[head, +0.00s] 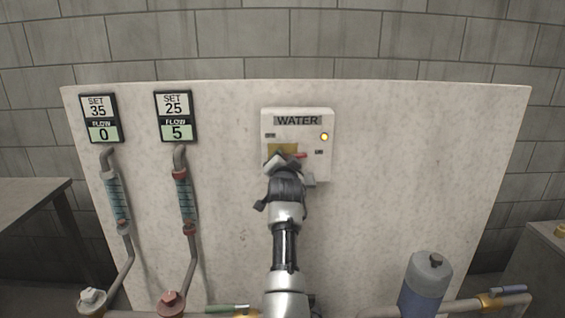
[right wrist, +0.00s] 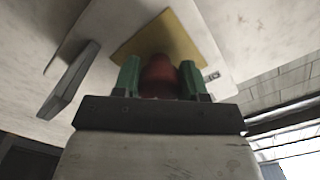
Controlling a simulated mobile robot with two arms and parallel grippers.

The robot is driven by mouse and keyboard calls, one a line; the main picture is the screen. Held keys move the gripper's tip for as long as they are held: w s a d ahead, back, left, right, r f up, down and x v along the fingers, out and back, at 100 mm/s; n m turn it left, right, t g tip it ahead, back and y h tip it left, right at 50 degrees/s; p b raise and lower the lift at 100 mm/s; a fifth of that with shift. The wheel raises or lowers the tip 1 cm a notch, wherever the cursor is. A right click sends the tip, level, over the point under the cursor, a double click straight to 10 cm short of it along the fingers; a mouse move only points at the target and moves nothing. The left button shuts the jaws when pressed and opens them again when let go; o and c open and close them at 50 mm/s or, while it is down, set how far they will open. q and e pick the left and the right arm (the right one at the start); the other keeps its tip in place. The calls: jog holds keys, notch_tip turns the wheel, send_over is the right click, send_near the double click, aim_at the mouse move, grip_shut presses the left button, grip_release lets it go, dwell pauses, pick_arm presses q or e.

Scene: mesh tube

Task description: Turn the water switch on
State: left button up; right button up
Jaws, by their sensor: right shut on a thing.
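The water switch box (head: 322,122) is a white panel box labelled WATER, mounted on the pale board. A small yellow lamp (head: 324,137) glows on its right side. A yellow plate (head: 283,148) on its front carries a red switch knob (right wrist: 158,72), seen close up in the right wrist view. My right gripper (head: 284,161) reaches up to the box from below. Its green fingers stand on both sides of the red knob and are shut on it. In the head view the gripper hides most of the knob. My left gripper is not in view.
Two meters read flow 0 (head: 101,119) and flow 5 (head: 176,117), with tubes and pipes below them at left. A blue cylinder (head: 425,285) stands at lower right. A dark table (head: 30,205) is at the left edge. The board right of the box is clear.

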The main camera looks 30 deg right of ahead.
jog(key=shift+r+m, duration=0.15)
jog(key=shift+m, duration=0.45)
jog(key=o, duration=0.9)
